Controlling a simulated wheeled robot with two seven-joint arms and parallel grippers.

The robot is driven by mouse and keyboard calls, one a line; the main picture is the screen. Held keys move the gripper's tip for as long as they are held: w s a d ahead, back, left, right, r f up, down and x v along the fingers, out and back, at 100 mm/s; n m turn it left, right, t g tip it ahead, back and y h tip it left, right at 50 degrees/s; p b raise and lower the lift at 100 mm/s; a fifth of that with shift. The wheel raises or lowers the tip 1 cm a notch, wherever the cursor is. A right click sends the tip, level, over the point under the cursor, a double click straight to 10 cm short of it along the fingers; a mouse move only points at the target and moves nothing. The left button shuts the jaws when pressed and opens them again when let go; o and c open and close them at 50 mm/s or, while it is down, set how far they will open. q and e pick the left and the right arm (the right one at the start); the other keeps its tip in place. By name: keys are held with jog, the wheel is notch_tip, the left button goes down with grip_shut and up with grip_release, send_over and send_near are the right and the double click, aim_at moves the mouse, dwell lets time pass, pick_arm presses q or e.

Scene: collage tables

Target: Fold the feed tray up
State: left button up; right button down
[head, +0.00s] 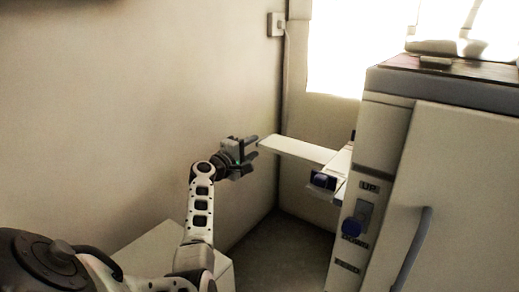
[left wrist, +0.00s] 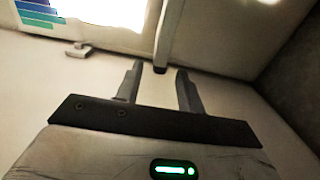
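The feed tray (head: 298,150) is a flat, pale panel in the head view. It sticks out leftward from the side of the beige machine (head: 385,150), roughly level. My left gripper (head: 254,148) is just off the tray's free left end, with its two dark fingers apart and pointing toward it. I cannot tell whether a finger touches the tray. In the left wrist view, my left gripper (left wrist: 158,80) has its fingers clearly spread, with a pale surface behind and between them; whether that is the tray is unclear. My right gripper is not in view.
A wall socket (head: 276,24) with a cable is behind. A low white box (head: 150,250) stands at lower left. The floor (head: 275,245) below the tray looks clear.

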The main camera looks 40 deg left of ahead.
aim_at(256, 145)
pick_arm(q)
jog(key=w, duration=0.2)
jog(key=w+b, duration=0.1)
jog(key=shift+w+a, duration=0.25)
jog(key=shift+w, duration=0.45)
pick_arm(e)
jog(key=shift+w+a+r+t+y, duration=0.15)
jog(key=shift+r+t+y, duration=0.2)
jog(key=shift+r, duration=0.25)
pick_arm(q)
jog(key=shift+c, duration=0.4)
